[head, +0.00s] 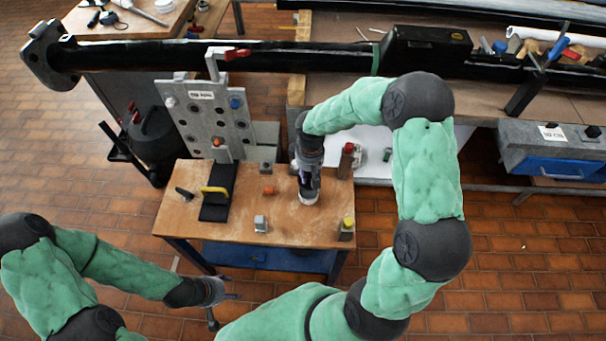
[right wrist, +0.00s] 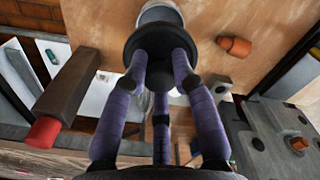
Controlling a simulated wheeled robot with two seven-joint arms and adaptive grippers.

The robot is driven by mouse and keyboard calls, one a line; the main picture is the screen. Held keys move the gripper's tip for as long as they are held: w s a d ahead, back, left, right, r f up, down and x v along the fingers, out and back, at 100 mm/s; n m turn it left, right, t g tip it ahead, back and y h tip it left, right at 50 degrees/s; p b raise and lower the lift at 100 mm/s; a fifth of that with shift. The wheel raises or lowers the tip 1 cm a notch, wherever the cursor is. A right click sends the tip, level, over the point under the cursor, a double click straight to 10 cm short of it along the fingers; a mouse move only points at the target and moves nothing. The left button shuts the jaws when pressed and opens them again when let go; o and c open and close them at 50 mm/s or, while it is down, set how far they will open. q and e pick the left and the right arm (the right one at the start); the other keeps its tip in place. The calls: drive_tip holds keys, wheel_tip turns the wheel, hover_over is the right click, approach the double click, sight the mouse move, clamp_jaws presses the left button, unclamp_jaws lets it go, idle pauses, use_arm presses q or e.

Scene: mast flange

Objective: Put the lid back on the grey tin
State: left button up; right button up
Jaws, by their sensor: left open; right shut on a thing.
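The grey tin (head: 309,200) stands on the small wooden table, mostly hidden under my right gripper. In the right wrist view its pale rim (right wrist: 160,14) shows just beyond the lid. The lid (right wrist: 136,44) is a dark round disc with a knob. My right gripper (right wrist: 160,65) is shut on the lid; it also shows in the head view (head: 308,185), pointing down over the tin. I cannot tell whether the lid touches the tin. My left gripper (head: 222,297) is open and empty, off the table's front left.
A grey flange plate (head: 207,118) stands behind.

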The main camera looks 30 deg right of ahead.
drive_tip(key=shift+f+b, duration=2.2)
drive_tip(key=shift+f, duration=0.9)
drive_tip(key=shift+f, duration=0.1)
drive_tip(key=o, duration=0.9)
drive_tip(key=o, duration=0.5)
